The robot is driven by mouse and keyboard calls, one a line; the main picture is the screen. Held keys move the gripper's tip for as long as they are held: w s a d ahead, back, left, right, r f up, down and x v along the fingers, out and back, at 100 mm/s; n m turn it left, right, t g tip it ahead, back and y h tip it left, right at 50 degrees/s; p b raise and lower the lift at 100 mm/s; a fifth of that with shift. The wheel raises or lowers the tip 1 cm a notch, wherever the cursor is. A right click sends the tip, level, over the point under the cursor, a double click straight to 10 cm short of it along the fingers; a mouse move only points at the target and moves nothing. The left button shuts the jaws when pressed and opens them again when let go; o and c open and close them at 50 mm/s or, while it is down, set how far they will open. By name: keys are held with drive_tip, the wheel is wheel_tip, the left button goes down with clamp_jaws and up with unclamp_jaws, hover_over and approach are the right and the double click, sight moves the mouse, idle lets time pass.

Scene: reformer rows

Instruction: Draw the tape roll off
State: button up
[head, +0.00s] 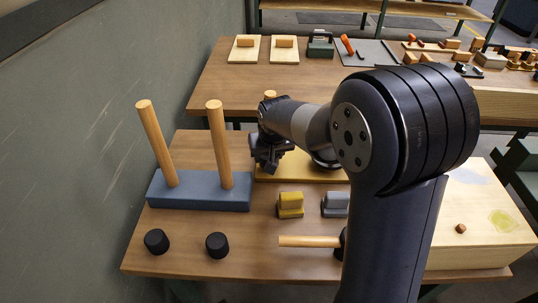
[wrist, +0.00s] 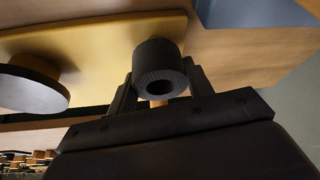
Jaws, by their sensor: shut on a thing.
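The tape roll (wrist: 158,62) is a dark, ribbed ring with a round hole in its end, seen in the wrist view. My gripper (wrist: 160,84) is shut on it, one finger on each side. A bit of light wood shows just below the roll in the wrist view; I cannot tell whether the roll is still around a peg. In the head view my gripper (head: 268,160) is at the left end of the yellow board (head: 310,172), beside the blue base; the roll is not clear there. A dark disc (wrist: 36,80) on a wooden stem stands on the board.
A blue base (head: 200,191) with two tall wooden pegs stands close at left. Two black caps (head: 157,241), a yellow block (head: 290,204), a grey block (head: 335,204) and a wooden-handled mallet (head: 308,241) are in front. The wall is at far left.

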drive_tip(key=shift+r+p, duration=1.5)
drive_tip(key=shift+r, duration=0.75)
